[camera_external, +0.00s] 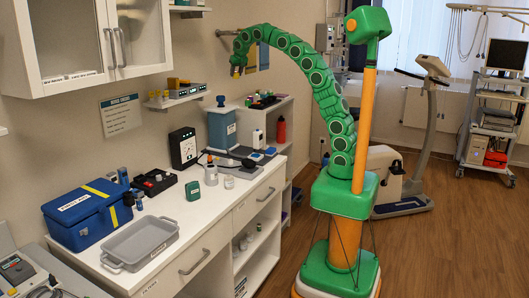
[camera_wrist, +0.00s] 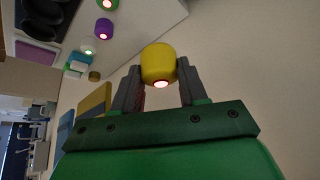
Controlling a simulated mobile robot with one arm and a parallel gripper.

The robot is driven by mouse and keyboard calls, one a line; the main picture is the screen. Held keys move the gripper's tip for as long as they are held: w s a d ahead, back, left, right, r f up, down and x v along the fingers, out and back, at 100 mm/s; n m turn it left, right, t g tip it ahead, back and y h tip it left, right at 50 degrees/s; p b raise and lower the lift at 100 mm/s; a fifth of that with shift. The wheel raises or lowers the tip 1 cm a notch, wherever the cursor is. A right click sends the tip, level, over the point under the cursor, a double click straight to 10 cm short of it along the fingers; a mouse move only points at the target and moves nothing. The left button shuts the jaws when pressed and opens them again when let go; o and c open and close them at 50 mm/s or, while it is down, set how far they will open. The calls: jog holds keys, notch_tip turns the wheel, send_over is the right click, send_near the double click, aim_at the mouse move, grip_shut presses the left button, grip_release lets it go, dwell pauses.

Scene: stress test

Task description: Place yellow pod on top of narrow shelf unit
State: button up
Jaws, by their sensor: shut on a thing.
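My gripper (camera_wrist: 158,72) is shut on the yellow pod (camera_wrist: 158,62), a short rounded cylinder with a glowing spot on its near end. The grey fingers grip it from both sides. In the external view my gripper (camera_external: 238,69) is high near the back wall, at the end of my raised, curved green arm. The pod shows there only as a small yellow patch. A low white open shelf unit (camera_external: 285,107) stands past the counter's far end and looks like the narrow shelf unit. Small red, green and dark things stand on its top, below and right of my gripper.
In the wrist view a purple pod (camera_wrist: 104,28) and a white pod (camera_wrist: 90,45) stand on a pale surface at upper left. A small wall shelf (camera_external: 178,99) with items, a blue-topped container (camera_external: 221,126) and a white counter (camera_external: 185,211) lie left of the shelf unit.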

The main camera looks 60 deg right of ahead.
jog(key=d+f, duration=0.1)
jog(key=f, duration=0.4)
jog(key=d+f, duration=0.1)
jog(key=f, duration=0.5)
jog(key=w+d+f, duration=0.1)
jog(key=f, duration=0.4)
jog(key=shift+d+f, duration=0.1)
jog(key=shift+f, duration=0.1)
jog(key=shift+w+d, duration=0.3)
jog(key=shift+d, duration=0.8)
jog(key=shift+w+d, duration=0.25)
jog(key=shift+d, duration=0.8)
jog(key=shift+d+f, duration=0.1)
jog(key=shift+f, duration=0.55)
jog(key=o, duration=1.1)
jog(key=shift+f, duration=0.1)
